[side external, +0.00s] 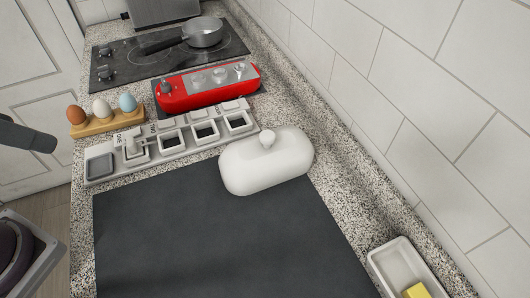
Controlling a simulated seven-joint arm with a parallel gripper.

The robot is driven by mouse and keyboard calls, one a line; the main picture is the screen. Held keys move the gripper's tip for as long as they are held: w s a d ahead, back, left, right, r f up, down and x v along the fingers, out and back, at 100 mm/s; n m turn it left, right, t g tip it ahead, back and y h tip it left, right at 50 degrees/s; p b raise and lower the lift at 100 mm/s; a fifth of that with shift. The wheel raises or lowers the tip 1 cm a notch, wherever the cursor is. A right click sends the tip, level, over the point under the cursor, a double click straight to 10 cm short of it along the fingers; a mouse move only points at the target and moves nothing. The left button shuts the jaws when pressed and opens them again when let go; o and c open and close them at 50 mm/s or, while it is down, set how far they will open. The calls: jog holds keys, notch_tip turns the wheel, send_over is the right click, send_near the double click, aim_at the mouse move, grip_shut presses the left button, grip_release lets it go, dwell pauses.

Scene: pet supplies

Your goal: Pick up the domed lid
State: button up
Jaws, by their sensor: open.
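The domed lid (266,162) is white and glossy, long and rounded, with a small round knob on top. It sits upright, dome up, across the far right edge of a dark grey mat, partly over the speckled counter. Nothing touches it from above. My gripper's fingers are not in view. Only dark rounded parts, probably of my arm, show at the left edge, well away from the lid.
A white dish with a yellow block (416,291) stands at lower right by the tiled wall. Behind the lid are a row of small containers (168,146), an egg holder (107,121), a red appliance (205,88) and a pan (203,33) on the hob. The mat (215,235) is otherwise clear.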

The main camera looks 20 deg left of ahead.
jog(key=shift+o, duration=1.4)
jog(key=w+d+f+m+t, duration=0.1)
jog(key=w+f+m, duration=0.1)
jog(key=w, duration=0.9)
jog(key=m+t+h, duration=0.2)
jog(key=m+h, duration=0.5)
jog(key=h, duration=0.2)
send_near(263, 146)
jog(key=x, duration=0.3)
jog(key=shift+d+f, duration=0.3)
jog(key=x, duration=0.7)
jog(key=shift+w+d+f, duration=0.1)
jog(key=shift+w+f, duration=0.05)
jog(key=shift+w, duration=0.05)
jog(key=c, duration=1.2)
jog(key=shift+r, duration=0.25)
notch_tip(263, 146, up, 9)
jog(key=shift+w+f, duration=0.1)
jog(key=w+a+r, duration=0.4)
jog(key=w+a, duration=0.4)
jog(key=w, duration=0.5)
jog(key=w+a+f, duration=0.1)
jog(key=w+a, duration=0.5)
jog(key=a, duration=0.8)
jog(key=shift+w+d+f, duration=0.1)
jog(key=shift+d+f, duration=0.05)
jog(key=shift+f, duration=1.45)
jog(key=shift+w+d+f, duration=0.1)
jog(key=shift+f, duration=1.5)
